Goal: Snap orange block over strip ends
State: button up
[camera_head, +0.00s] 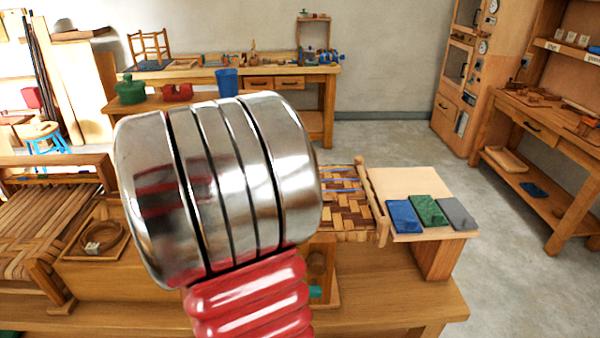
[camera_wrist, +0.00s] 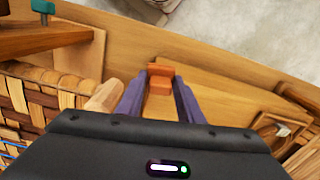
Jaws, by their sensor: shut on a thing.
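My gripper (camera_wrist: 161,86) shows in the wrist view with two purple fingers shut on the orange block (camera_wrist: 160,72). The block sits between the fingertips, above a bare wooden surface. The woven bark seat (camera_wrist: 38,105) lies to the left of the fingers, apart from the block; a thin blue strip (camera_wrist: 12,146) crosses its weave at the left edge. In the head view the seat (camera_head: 345,211) shows right of my arm, with the blue strip (camera_head: 343,190) across it. My arm hides the gripper and the block there. I cannot make out the strip ends.
A teal clamp (camera_wrist: 42,8) is at the wrist view's upper left. A tray with a coil (camera_head: 95,240) stands left.

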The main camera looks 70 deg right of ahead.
jog(key=w+a+r+n, duration=0.35)
jog(key=w+a, duration=0.55)
jog(key=w, duration=0.3)
jog(key=w+a+r+n, duration=0.35)
jog(key=w+a, duration=0.45)
jog(key=w, duration=0.4)
jog(key=w+a+r, duration=0.1)
jog(key=w+a, duration=0.2)
jog(key=a, duration=0.3)
jog(key=w+a+r+n, duration=0.1)
jog(key=w+a, duration=0.2)
jog(key=a, duration=0.3)
jog(key=shift+a+r, duration=0.2)
jog(key=shift+r, duration=0.05)
